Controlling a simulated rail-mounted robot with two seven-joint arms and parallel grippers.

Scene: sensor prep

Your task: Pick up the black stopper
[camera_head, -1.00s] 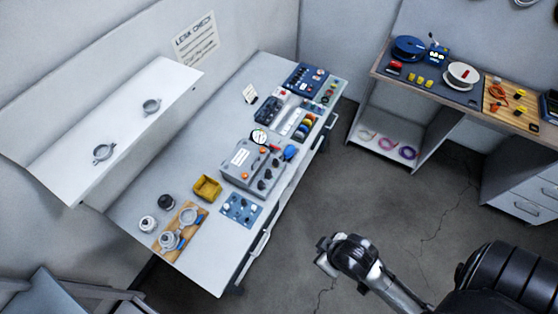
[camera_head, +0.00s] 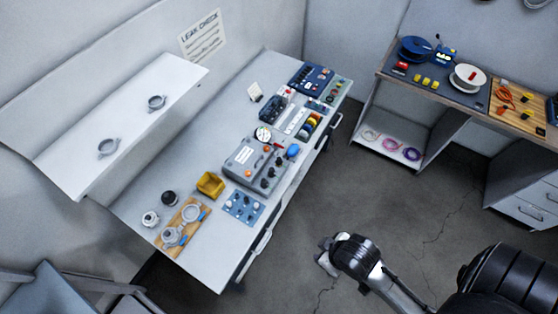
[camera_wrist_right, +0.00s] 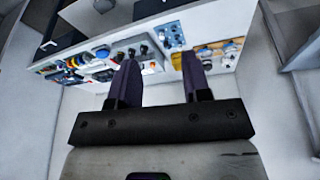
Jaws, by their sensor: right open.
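The black stopper (camera_head: 169,198) sits on the white workbench (camera_head: 217,262) in the head view, just behind the wooden board and left of the yellow bin. A light-coloured round fitting (camera_head: 150,218) stands beside it. My right gripper (camera_head: 327,261) is out over the floor, to the right of the bench and well apart from the stopper. In the right wrist view its two dark fingers (camera_wrist_right: 161,72) are spread with nothing between them, and the bench shows beyond them. I cannot pick out the stopper there. My left gripper is not in view.
A wooden board (camera_head: 163,248) with metal fittings, a yellow bin (camera_head: 210,185), a blue plate (camera_head: 244,206) and a grey instrument case (camera_head: 240,171) share the bench. A white shelf (camera_head: 130,125) overhangs its rear. A second bench (camera_head: 470,95) stands at right, with open floor between.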

